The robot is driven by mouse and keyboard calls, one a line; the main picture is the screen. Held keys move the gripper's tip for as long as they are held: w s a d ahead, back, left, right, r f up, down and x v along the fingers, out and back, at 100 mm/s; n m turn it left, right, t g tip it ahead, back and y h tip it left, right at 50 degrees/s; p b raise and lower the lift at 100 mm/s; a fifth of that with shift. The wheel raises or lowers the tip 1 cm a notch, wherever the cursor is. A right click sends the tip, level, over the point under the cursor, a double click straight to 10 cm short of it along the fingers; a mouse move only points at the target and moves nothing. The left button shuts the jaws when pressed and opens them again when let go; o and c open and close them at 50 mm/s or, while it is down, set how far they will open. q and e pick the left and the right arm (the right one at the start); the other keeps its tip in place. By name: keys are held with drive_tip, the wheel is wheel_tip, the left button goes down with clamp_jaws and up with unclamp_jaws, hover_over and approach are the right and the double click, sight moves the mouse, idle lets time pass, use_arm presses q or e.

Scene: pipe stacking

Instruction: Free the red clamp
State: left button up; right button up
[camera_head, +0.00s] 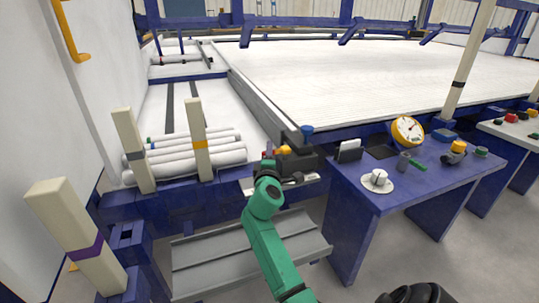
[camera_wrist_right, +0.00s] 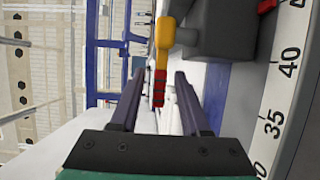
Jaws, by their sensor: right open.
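The red clamp (camera_wrist_right: 159,88) shows in the right wrist view as a red grip under a yellow part (camera_wrist_right: 165,36), beside a dark block. In the head view its red end (camera_head: 267,154) and yellow part (camera_head: 284,150) sit on the dark block at the rail's near end. My right gripper (camera_wrist_right: 160,72) is open, with one finger on each side of the red grip and gaps on both sides. The head view shows my green right arm reaching the block, with the gripper mostly hidden there. My left gripper is in neither view.
Grey pipes (camera_head: 190,158) lie stacked behind cream posts (camera_head: 199,140) at left. A blue table (camera_head: 410,188) at right holds a gauge (camera_head: 407,131), a cup on a saucer and small items. A ruler strip (camera_wrist_right: 283,80) runs beside the block.

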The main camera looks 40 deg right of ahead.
clamp_jaws()
drive_tip(key=shift+f, duration=0.1)
idle(1.3)
